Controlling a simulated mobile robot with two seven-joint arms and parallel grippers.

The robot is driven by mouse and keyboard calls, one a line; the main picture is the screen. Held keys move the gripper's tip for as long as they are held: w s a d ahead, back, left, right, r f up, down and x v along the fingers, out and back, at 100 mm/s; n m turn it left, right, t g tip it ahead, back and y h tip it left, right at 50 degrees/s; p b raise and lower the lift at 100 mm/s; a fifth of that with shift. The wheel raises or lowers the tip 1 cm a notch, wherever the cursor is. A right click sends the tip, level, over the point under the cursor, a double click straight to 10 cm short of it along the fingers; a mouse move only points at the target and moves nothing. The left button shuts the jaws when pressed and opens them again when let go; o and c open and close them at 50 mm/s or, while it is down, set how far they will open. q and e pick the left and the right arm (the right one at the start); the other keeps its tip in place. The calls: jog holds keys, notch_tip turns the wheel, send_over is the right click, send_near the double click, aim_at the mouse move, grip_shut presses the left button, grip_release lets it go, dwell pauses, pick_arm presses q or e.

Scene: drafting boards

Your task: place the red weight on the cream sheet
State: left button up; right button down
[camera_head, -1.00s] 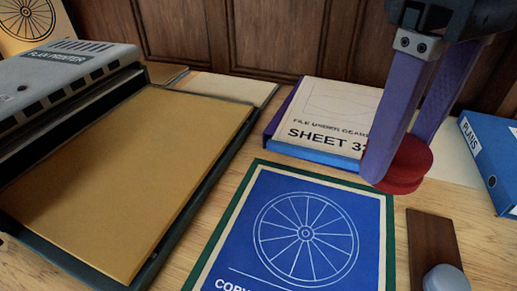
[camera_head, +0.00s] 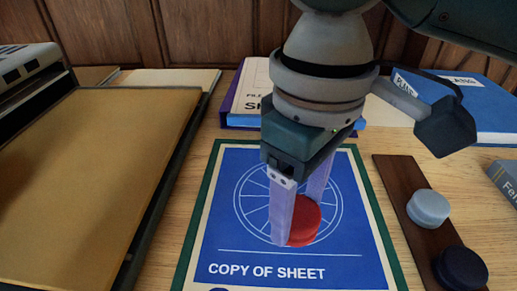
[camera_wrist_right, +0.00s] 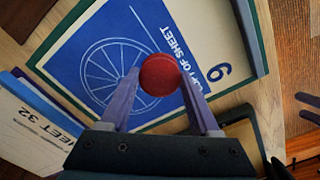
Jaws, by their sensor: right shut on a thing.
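The red weight (camera_head: 303,222) is a round disc held between the purple fingers of my right gripper (camera_head: 300,215). In the right wrist view the weight (camera_wrist_right: 160,75) sits between the fingertips (camera_wrist_right: 158,82). It appears over the wheel drawing of a blue print with a cream border (camera_head: 215,215), marked "COPY OF SHEET", on a green-edged board. I cannot tell whether it touches the print. Pale cream sheets (camera_head: 165,78) also lie at the back left. My left gripper does not show in the head view.
A tan sheet (camera_head: 85,165) lies in the printer tray at left. A "SHEET 32" stack (camera_wrist_right: 35,120) stands behind the print. A brown strip (camera_head: 398,190) with a grey weight (camera_head: 428,208) and a dark blue weight (camera_head: 460,268) is at right. A blue binder (camera_head: 465,105) lies behind it.

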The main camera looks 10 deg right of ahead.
aim_at(293, 230)
notch_tip(293, 230, down, 4)
jog(key=shift+b, duration=0.65)
jog(key=shift+f, duration=0.35)
jog(key=shift+c, duration=0.6)
grip_release()
jog(key=shift+f, duration=0.15)
